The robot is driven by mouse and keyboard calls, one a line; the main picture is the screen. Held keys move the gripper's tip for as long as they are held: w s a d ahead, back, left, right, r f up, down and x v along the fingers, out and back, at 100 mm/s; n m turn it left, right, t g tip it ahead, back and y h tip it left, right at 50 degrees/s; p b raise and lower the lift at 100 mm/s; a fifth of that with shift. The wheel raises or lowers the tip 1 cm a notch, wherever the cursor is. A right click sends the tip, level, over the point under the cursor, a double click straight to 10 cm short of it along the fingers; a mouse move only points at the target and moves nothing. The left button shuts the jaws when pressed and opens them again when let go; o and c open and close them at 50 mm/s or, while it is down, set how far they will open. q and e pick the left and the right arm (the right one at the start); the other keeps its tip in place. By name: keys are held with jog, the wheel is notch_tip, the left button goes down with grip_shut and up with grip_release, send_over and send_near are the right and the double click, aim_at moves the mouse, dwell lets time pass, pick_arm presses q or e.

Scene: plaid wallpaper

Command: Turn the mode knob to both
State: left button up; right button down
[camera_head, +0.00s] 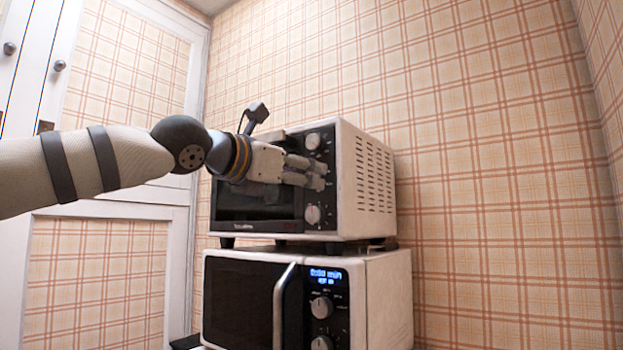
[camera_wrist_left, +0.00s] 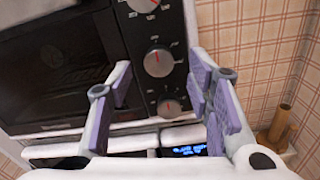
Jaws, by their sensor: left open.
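A white toaster oven (camera_head: 345,190) with a dark front has a column of three round silver knobs on its right-hand panel. The head view shows the top knob (camera_head: 313,141) and the bottom knob (camera_head: 313,214); my left gripper (camera_head: 318,175) hides the middle one. In the left wrist view, the top knob (camera_wrist_left: 143,5), middle knob (camera_wrist_left: 159,62) and bottom knob (camera_wrist_left: 169,108) all show, with red pointer marks. The labels are too small to read, so I cannot tell which is the mode knob. My left gripper (camera_wrist_left: 160,75) is open and empty, its fingers either side of the middle knob. My right gripper is out of view.
The oven stands on a white microwave (camera_head: 388,300) with a vertical handle (camera_head: 283,305), a lit blue display (camera_head: 326,275) and its own knobs. A plaid wall is behind. Brown cylinders (camera_wrist_left: 279,125) stand at the right in the wrist view.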

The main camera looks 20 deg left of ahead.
pick_arm(q)
jog(key=x, duration=0.3)
jog(key=shift+w, duration=0.1)
jog(key=shift+c, duration=0.2)
grip_shut()
